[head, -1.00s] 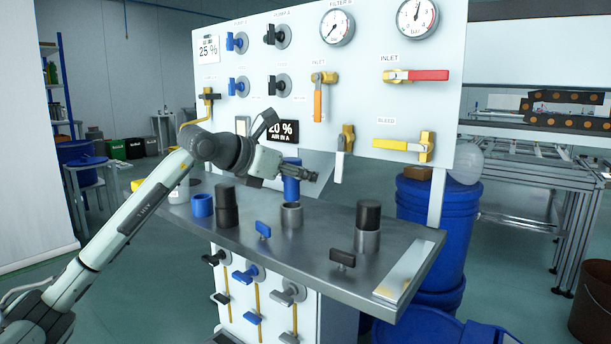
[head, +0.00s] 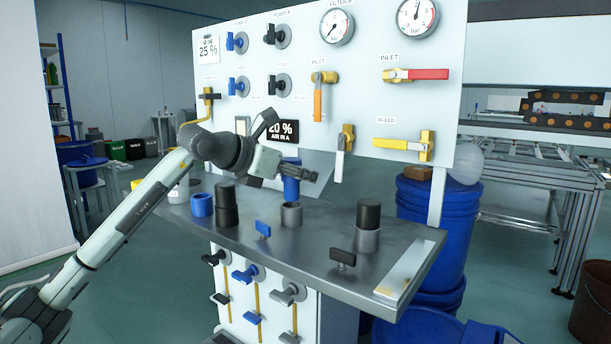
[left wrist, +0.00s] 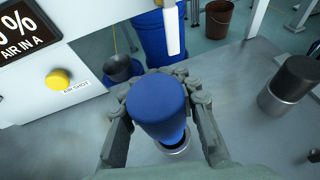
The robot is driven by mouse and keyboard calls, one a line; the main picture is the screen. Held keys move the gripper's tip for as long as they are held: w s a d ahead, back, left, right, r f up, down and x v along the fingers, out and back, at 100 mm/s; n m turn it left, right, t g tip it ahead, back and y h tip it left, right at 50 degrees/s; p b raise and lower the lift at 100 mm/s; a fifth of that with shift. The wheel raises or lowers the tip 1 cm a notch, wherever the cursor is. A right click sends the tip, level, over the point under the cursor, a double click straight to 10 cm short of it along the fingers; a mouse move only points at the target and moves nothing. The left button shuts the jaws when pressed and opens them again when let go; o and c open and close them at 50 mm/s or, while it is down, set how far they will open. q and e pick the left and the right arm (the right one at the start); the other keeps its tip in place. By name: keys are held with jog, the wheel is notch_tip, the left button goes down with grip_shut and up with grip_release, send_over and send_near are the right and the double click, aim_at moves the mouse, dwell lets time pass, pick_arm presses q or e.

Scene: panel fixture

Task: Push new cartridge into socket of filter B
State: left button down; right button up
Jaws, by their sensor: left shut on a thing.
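My left gripper (head: 300,174) is shut on a blue cartridge (head: 291,187), which it holds upright over a grey ring-shaped socket (head: 291,215) on the bench. In the left wrist view the blue cartridge (left wrist: 157,103) stands between the fingers and hides most of the grey socket (left wrist: 178,151). The socket's dark opening shows beside the cartridge's lower end. I cannot tell whether that end is inside the rim. A dark cartridge (head: 368,214) stands in another grey socket (head: 367,240) to the right. My right gripper is not in view.
On the metal bench (head: 310,247), a blue ring (head: 202,205) and a black cylinder (head: 227,206) stand left of the socket. A blue valve handle (head: 263,230) and a black one (head: 342,257) rise near the front edge. The white panel (head: 370,80) with levers stands behind.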

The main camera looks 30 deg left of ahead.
pick_arm(q)
jog(key=shift+f+b, duration=2.25)
jog(key=shift+f, duration=0.3)
jog(key=c, duration=1)
grip_release()
jog(key=shift+c, duration=0.2)
jog(key=v, duration=1.2)
